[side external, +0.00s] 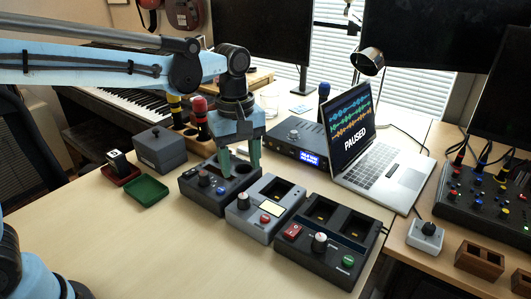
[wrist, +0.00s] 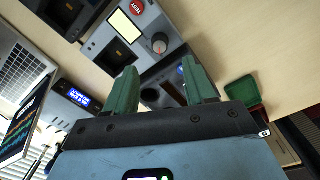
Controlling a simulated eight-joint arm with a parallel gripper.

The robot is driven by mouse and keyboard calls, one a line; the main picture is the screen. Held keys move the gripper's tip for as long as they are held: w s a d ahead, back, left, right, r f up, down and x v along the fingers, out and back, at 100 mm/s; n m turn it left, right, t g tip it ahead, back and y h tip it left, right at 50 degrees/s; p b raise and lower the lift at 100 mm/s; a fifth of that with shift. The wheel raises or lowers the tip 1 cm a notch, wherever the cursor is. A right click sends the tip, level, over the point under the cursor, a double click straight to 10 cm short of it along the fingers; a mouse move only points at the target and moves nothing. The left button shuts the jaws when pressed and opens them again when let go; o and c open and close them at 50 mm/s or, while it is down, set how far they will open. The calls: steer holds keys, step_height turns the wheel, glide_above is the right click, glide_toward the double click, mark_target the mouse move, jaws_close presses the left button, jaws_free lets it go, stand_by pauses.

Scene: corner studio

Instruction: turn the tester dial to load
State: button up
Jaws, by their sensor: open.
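The tester is a grey box (side external: 252,223) between two dark boxes, with a pale screen and a red button marked TEST in the wrist view (wrist: 138,7). Its dial (side external: 243,201) is a round knob with a light cap, on the near left of its top. The dial also shows in the wrist view (wrist: 159,43), just beyond my fingertips. Its setting and labels are too small to read. My gripper (side external: 239,170) points down, open and empty, with green fingers. It hangs over the back of the left dark box, behind and above the dial, apart from it.
The left dark box (side external: 205,199) and right dark box (side external: 318,272) flank the tester closely, both with raised knobs. A laptop (side external: 385,172) and an audio unit (side external: 298,150) stand behind. A green tray (side external: 148,190) lies at left. The front table area is clear.

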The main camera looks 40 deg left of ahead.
mark_target(243, 196)
step_height(243, 196, down, 10)
steer(key=shift+w+r, duration=0.1)
steer(key=shift+r, duration=0.15)
jaws_close()
stand_by(0.5)
